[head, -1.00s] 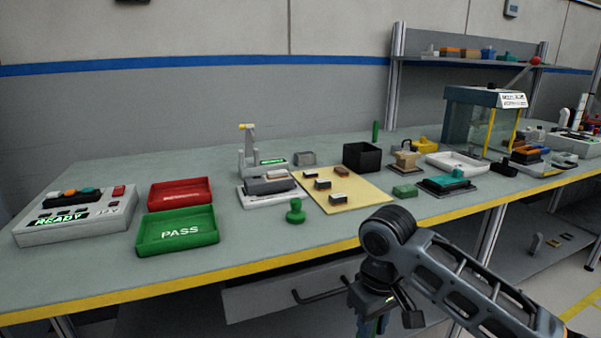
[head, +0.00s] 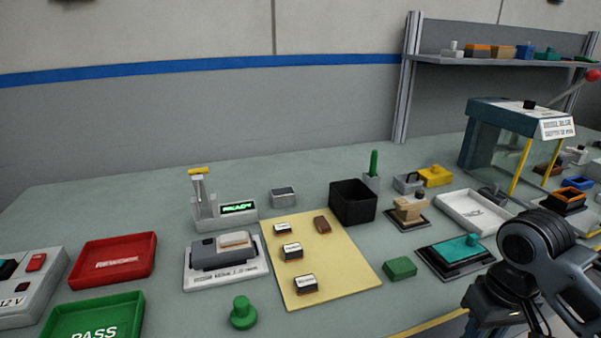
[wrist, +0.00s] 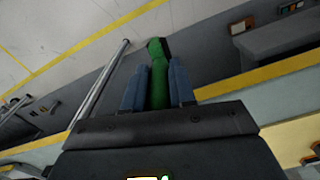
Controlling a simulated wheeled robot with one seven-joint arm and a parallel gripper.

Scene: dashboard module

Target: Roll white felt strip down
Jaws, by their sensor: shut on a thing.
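My gripper (wrist: 157,88) shows in the wrist view. Its two blue fingers are shut on a green tool (wrist: 158,72) with a rounded, darker-sided end, above the floor beside the bench. Which tool it is cannot be told. In the head view, my arm is at the lower right, and its fingers are out of frame. The grey dashboard module (head: 222,256) sits in a white fixture (head: 226,277) at centre left. A pale strip (head: 235,240), perhaps the white felt, lies on its top right. My gripper is apart from the module.
A yellow mat (head: 345,270) with several small blocks lies right of the fixture. A green knobbed stamp (head: 243,312) stands in front. Red (head: 113,262) and green (head: 95,318) trays are left. A black bin (head: 352,202) and a teal-topped fixture (head: 457,258) stand right.

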